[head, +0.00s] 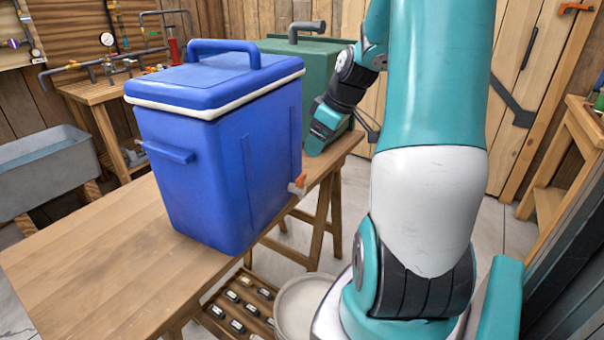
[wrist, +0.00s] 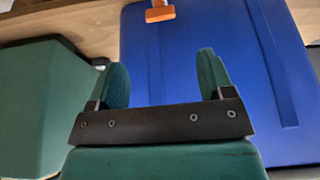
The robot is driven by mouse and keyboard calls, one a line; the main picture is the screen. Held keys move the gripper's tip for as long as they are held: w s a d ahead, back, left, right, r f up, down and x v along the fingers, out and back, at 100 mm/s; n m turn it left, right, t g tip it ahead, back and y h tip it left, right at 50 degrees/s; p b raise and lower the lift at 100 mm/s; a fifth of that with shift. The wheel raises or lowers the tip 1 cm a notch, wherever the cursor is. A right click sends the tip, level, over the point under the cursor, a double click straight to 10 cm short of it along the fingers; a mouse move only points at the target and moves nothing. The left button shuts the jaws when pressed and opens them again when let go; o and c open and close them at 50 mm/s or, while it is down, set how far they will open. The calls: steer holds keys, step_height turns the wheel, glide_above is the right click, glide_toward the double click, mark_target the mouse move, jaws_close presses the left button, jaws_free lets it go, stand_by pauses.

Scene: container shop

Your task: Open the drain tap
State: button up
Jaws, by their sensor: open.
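The blue cooler (head: 215,160) stands upright on the wooden table, its lid shut. Its drain tap (head: 297,187), with an orange handle, sits low on the right-hand side wall. In the wrist view the orange handle (wrist: 160,14) shows at the top edge, beyond my fingertips and apart from them. In the head view my gripper's body shows behind the cooler's right edge, higher than the tap; the fingers are not clearly visible.
A green container (head: 318,75) stands behind the cooler on the table; it fills the left of the wrist view (wrist: 40,110). A pale round tub (head: 300,305) is on the floor below the table edge. The table's front left (head: 90,260) is clear. A grey basin (head: 45,175) stands at left.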

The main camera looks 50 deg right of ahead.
mark_target(302, 175)
steer(key=x, duration=1.1)
steer(key=shift+w+a+f+b, duration=0.1)
steer(key=shift+f+b, duration=0.25)
steer(key=shift+f, duration=0.05)
steer(key=c, duration=0.9)
steer(key=n+y, duration=0.1)
steer(key=n, duration=0.3)
steer(key=shift+g+y, duration=0.4)
steer(key=o, duration=0.9)
steer(key=shift+d, duration=0.2)
